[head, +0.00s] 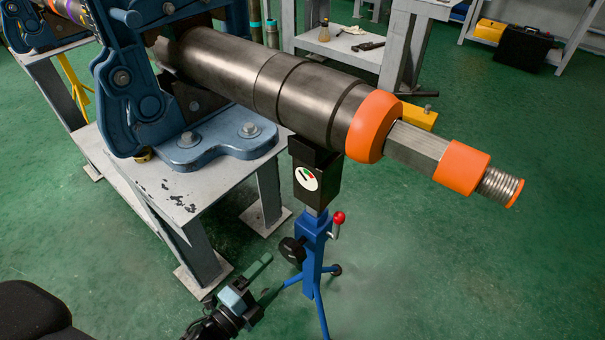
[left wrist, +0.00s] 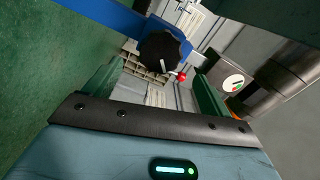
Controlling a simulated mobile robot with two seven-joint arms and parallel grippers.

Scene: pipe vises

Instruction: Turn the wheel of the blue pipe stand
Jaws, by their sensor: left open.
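The blue pipe stand (head: 312,255) stands on the green floor under the pipe, with a black head, a small gauge and a red-knobbed lever. Its black wheel (head: 292,250) sticks out on the left of the blue post. In the left wrist view the wheel (left wrist: 162,52) is ahead of the fingers, between their lines, with the red knob (left wrist: 181,76) just beside it. My left gripper (head: 274,274) is open, below and left of the wheel, with its green fingers apart and nothing between them. They also show in the left wrist view (left wrist: 155,85). My right gripper is not visible.
A large steel pipe (head: 290,85) with orange collars rests on the stand and runs into a blue vise (head: 225,142). The vise's grey table (head: 178,195) is left of the stand, its legs near my left arm.

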